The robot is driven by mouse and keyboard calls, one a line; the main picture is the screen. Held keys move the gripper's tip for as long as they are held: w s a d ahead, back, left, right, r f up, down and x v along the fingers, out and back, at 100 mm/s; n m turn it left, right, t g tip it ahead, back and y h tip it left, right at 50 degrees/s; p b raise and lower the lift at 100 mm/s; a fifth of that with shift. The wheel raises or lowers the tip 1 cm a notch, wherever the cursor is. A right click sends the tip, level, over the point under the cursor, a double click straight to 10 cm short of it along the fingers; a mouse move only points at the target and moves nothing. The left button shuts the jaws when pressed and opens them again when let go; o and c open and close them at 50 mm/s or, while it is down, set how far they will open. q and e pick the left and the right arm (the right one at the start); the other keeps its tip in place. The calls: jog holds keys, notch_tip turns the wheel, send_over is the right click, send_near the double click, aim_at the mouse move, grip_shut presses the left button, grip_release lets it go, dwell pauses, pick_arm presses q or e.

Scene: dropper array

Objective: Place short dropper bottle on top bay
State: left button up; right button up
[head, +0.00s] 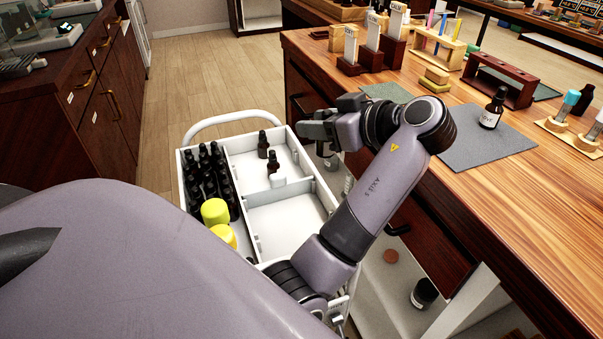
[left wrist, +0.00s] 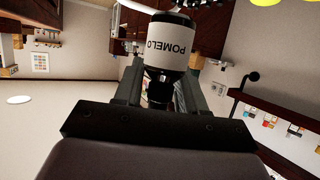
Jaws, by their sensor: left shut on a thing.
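My left gripper (head: 318,128) is shut on a dark dropper bottle (left wrist: 170,50) with a white POMELO label. In the left wrist view the fingers (left wrist: 158,92) close around its black dropper top. In the head view the gripper is at the right edge of the white tray (head: 287,218), and the held bottle is mostly hidden. The tray's top bay (head: 240,158) holds two dark dropper bottles, one (head: 263,146) farther back and one (head: 273,165) nearer the divider. The bay below (head: 285,222) looks empty. My right gripper is not in view.
The wooden bench (head: 460,180) at right bears a grey mat (head: 485,150) with a dark bottle (head: 492,110). A cart handle (head: 225,117) rises behind the tray.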

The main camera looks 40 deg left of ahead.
pick_arm(q)
notch_tip(320, 180, down, 19)
jog(key=shift+r+b, duration=0.1)
jog(key=shift+b, duration=0.4)
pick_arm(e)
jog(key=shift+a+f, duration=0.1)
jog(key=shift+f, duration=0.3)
pick_arm(q)
jog(key=shift+f+b, duration=0.65)
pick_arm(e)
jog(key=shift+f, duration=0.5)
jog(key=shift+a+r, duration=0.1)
pick_arm(q)
jog(key=o, duration=1.2)
jog(key=shift+s, duration=0.1)
jog(key=shift+c, duration=0.2)
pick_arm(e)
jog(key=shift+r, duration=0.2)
pick_arm(q)
jog(key=shift+r, duration=0.1)
